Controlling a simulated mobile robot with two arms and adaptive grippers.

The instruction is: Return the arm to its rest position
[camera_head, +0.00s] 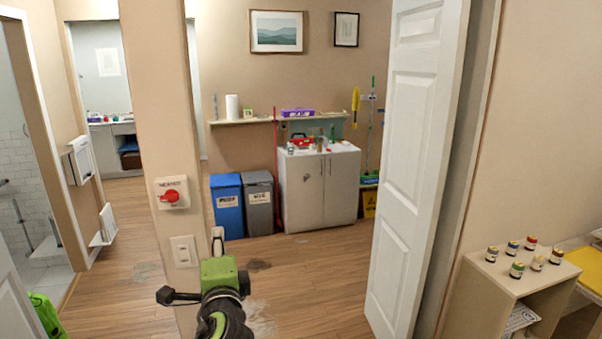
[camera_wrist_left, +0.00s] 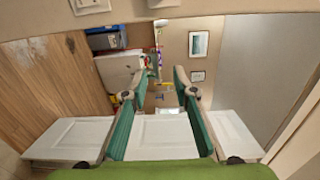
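My left gripper (camera_head: 217,240) is in front of the wall pillar, just right of the white light switch (camera_head: 184,251) and below the red rotary switch (camera_head: 171,195). Its green body and black wrist show at the bottom centre of the head view. In the left wrist view the two fingers of the left gripper (camera_wrist_left: 161,85) stand apart with nothing between them; the room shows through the gap. I cannot tell how close the fingers are to the pillar. My right gripper is in neither view.
A white door (camera_head: 415,150) stands open on the right. A low shelf (camera_head: 500,275) with several small jars is at the lower right. Blue (camera_head: 227,205) and grey (camera_head: 258,203) bins and a white cabinet (camera_head: 319,188) stand further back.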

